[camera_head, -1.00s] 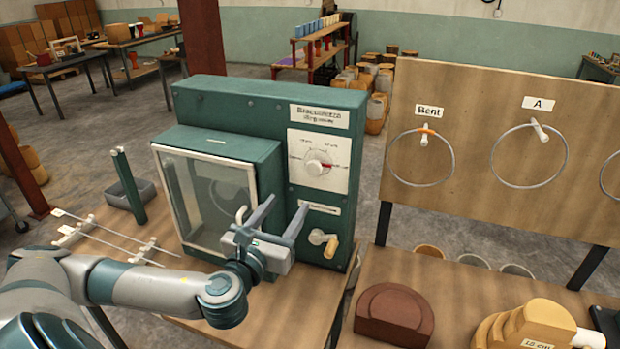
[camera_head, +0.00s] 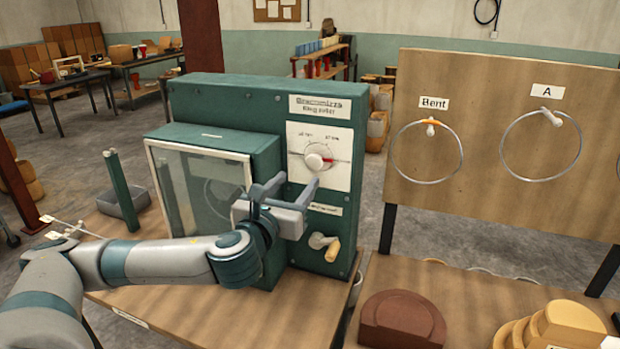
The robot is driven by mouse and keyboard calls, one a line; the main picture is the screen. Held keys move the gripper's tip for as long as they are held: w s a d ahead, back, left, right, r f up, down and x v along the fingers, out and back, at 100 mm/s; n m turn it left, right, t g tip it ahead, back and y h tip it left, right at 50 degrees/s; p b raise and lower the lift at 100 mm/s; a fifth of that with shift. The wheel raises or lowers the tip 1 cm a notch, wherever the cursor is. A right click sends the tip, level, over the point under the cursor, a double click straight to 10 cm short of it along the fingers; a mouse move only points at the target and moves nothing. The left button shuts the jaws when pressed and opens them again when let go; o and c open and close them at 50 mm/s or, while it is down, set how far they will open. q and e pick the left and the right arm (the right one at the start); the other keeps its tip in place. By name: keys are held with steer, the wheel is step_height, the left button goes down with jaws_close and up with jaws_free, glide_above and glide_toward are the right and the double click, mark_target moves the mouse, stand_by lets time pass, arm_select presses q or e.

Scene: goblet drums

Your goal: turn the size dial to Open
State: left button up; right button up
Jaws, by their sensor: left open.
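The size dial (camera_head: 318,158) is a round white knob with a red pointer mark on a white plate (camera_head: 335,178), on the upper front of the green ring roller machine (camera_head: 270,100). The red mark points to the right. The small lettering around the dial is too blurred to read. My left gripper (camera_head: 292,187) is open and empty, below and slightly left of the dial and apart from it. Its fingers point up and partly cover the area by the window's right edge. My right gripper is not in view.
A crank with a wooden handle (camera_head: 332,248) sticks out low on the machine. A glass-fronted box (camera_head: 200,190) juts out left of the dial. A wooden board (camera_head: 490,130) with hanging rings stands to the right. A brown block (camera_head: 402,322) lies on the right table.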

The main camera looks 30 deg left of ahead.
mark_target(313, 162)
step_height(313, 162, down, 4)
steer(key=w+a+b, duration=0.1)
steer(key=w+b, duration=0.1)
steer(key=b, duration=0.2)
arm_select(q)
steer(key=p+x, duration=0.2)
steer(key=x, duration=0.6)
steer(key=shift+d+r+p, duration=0.1)
steer(key=shift+p, duration=0.3)
steer(key=shift+w, duration=0.6)
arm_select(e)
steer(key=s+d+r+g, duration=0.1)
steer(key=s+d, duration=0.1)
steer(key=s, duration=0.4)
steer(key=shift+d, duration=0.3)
arm_select(q)
steer(key=shift+c, duration=0.3)
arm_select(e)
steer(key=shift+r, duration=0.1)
arm_select(q)
steer(key=c, duration=1)
